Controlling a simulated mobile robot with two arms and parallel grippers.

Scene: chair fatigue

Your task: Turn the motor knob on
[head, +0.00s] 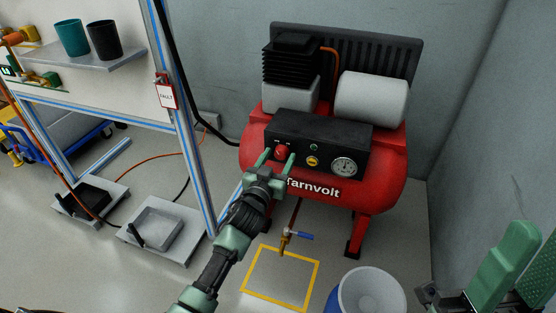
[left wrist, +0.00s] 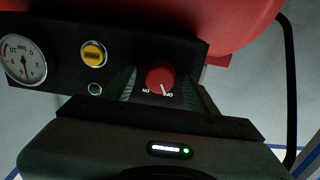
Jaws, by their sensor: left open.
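The red motor knob (head: 281,152) is on the black control panel (head: 325,141) of a red compressor. The left wrist view shows the knob (left wrist: 160,76) close up, with ON and OFF labels beside it and its white mark pointing toward OFF. My left gripper (head: 277,158) is open in front of the panel. Its fingers stand on either side of the knob, with small gaps visible in the left wrist view (left wrist: 160,86). Contact with the panel cannot be told. My right gripper (head: 522,262) is at the lower right, fingers apart and empty, far from the panel.
A yellow button (head: 313,161), a green button (head: 314,147) and a pressure gauge (head: 344,167) share the panel. A blue-and-white bin (head: 370,291) stands in front. A workbench frame (head: 185,130) is at left.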

